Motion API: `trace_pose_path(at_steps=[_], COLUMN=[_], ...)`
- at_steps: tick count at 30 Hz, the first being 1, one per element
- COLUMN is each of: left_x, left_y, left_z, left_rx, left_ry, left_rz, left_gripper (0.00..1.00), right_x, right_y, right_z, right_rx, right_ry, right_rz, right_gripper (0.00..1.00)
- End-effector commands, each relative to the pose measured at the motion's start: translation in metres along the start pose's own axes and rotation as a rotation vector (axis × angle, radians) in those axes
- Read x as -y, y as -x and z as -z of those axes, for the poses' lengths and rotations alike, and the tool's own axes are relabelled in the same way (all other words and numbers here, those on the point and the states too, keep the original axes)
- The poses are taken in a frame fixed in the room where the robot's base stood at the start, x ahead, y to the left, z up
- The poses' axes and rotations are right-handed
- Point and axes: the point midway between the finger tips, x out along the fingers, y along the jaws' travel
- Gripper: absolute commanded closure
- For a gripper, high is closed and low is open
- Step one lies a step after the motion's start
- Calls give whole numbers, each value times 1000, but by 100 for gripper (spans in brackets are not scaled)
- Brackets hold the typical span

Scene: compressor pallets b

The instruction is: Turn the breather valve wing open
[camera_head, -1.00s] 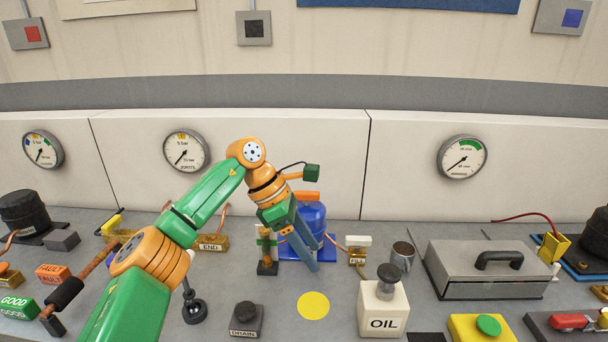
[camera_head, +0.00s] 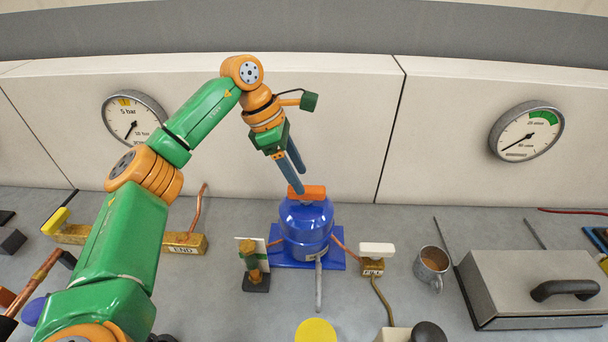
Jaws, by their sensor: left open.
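The blue compressor (camera_head: 305,228) stands on a blue base plate (camera_head: 278,260) in the middle of the bench. An orange wing (camera_head: 307,192) lies crosswise on its top; I take it to be the breather valve wing. My left gripper (camera_head: 301,182) points down at it from above. Its two blue-grey fingers are apart, with nothing seen between them. The fingertips are close to the orange wing, one overlapping its left part in the picture; I cannot tell whether they touch it. My right gripper is not in view.
Left of the compressor stands a small post (camera_head: 254,268) with a white-green plate. On the right are a brass valve with a white handle (camera_head: 376,249), a mug (camera_head: 431,267) and a grey lidded box (camera_head: 530,285). A brass bar marked END (camera_head: 183,243) lies left. Two gauges hang behind.

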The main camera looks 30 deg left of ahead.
Motion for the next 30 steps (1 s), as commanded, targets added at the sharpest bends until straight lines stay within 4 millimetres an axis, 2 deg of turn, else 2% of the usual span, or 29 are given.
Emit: trace_pose_path(at_steps=[3,6,14,21,30], left_x=[1,1,0,0,0], left_y=[-20,-32,-37,-37,-37], left_z=[0,-1,0,0,0], left_rx=[-2,0,2,2,2], left_ry=[1,0,1,0,17], left_rz=[4,2,0,0,-7], left_gripper=[39,39,39,100,100], right_x=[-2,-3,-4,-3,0], right_y=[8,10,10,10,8], right_z=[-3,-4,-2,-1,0], right_rx=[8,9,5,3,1], right_ry=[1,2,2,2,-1], right_rz=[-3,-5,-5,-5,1], right_gripper=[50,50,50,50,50])
